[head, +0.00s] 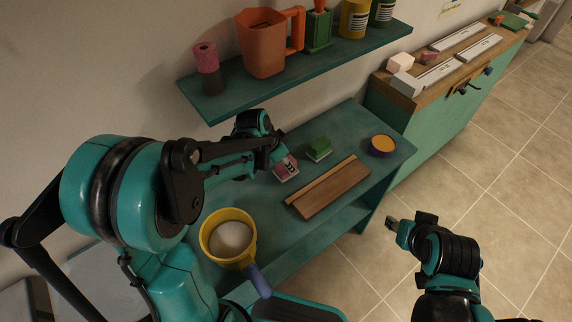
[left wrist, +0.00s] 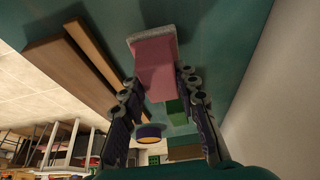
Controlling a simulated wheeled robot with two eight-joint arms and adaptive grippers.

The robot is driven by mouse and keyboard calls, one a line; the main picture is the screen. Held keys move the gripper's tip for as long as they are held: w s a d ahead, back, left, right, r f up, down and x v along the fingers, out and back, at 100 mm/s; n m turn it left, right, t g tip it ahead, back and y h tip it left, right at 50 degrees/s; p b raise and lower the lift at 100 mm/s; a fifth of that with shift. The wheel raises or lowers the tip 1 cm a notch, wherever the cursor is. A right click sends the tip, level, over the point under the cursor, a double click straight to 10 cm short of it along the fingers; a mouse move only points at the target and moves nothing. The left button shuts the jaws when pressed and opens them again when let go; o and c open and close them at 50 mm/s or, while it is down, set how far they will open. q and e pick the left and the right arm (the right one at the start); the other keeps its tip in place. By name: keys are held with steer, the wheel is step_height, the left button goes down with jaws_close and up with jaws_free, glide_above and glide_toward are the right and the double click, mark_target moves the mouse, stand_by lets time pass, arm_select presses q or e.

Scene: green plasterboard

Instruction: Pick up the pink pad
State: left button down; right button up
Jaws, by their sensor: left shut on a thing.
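The pink pad (head: 287,168) is a small block with a pink body and a pale grey layer on one face. In the head view it is at the wall side of the teal workbench (head: 335,225). My left gripper (head: 277,153) is at the pad and partly covers it. In the left wrist view the pink pad (left wrist: 155,65) sits between the two fingers of the left gripper (left wrist: 158,88), which is shut on it. I cannot tell whether the pad touches the bench. My right gripper (head: 397,229) is away from the bench, over the tiled floor; its jaw opening is unclear.
A green block (head: 319,149) lies close to the right of the pad. A wooden float (head: 328,187), a round orange-topped tub (head: 383,146) and a yellow pot (head: 228,238) are also on the bench. A teal shelf (head: 345,63) with several containers hangs above.

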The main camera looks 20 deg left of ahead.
arm_select(q)
step_height(320, 180, up, 2)
steer(key=shift+p, duration=0.35)
steer(key=s+a+p, duration=0.1)
steer(key=s+a, duration=0.2)
steer(key=s, duration=0.1)
steer(key=s+a, duration=0.4)
steer(key=s, duration=0.1)
steer(key=s+a+p, duration=0.1)
steer(key=s+a, duration=0.2)
steer(key=s, duration=0.1)
steer(key=shift+s+a+f+p, duration=0.15)
steer(key=shift+a+f+p, duration=0.15)
steer(key=shift+a+p, duration=0.05)
steer(key=shift+s+a, duration=0.3)
steer(key=shift+s, duration=0.1)
steer(key=c, duration=2)
jaws_free()
steer(key=shift+c, duration=0.8)
